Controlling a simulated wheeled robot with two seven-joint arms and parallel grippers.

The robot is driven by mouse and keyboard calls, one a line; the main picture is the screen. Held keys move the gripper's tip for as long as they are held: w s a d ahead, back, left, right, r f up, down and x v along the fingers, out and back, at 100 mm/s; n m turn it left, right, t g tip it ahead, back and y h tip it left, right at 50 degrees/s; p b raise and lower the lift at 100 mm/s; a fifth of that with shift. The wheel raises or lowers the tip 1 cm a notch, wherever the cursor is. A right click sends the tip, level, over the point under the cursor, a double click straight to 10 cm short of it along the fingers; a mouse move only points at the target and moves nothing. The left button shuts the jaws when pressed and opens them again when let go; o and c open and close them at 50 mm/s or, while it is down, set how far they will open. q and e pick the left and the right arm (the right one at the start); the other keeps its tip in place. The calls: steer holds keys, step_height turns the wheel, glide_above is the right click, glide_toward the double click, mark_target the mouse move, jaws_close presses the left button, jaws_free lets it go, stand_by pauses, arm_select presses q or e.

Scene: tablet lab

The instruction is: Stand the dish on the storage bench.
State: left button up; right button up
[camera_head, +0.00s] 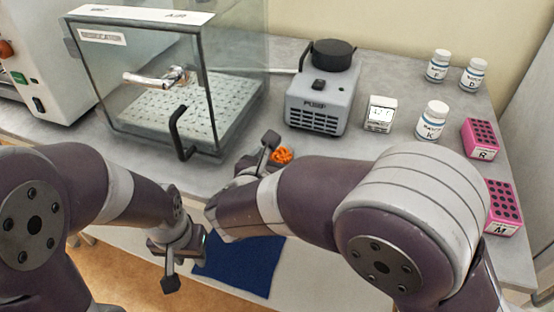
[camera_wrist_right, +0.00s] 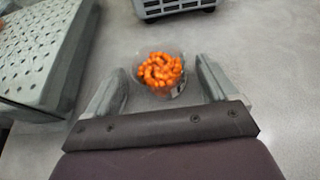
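The dish (camera_wrist_right: 161,78) is a small clear cup filled with orange tablets. It stands on the grey bench top (camera_head: 225,172), and its orange contents also show in the head view (camera_head: 283,155), partly behind my right gripper. My right gripper (camera_wrist_right: 161,70) is open, with one finger on each side of the dish. The fingers look apart from its wall. My left gripper (camera_head: 184,268) is empty and looks open, low in front of the bench's edge. No label shows which surface is the storage bench.
A glass-walled chamber (camera_head: 140,70) with a black handle stands left of the dish. A grey pump (camera_head: 318,100), a small white box (camera_head: 380,114), white bottles (camera_head: 431,121) and pink racks (camera_head: 481,139) stand right. A blue mat (camera_head: 240,265) lies lower, in front.

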steer(key=shift+r, duration=0.15)
steer(key=shift+s+a+r+p, duration=0.1)
steer(key=shift+s+r+p, duration=0.1)
steer(key=shift+p, duration=0.1)
steer(key=v, duration=1.1)
steer(key=shift+s, duration=0.3)
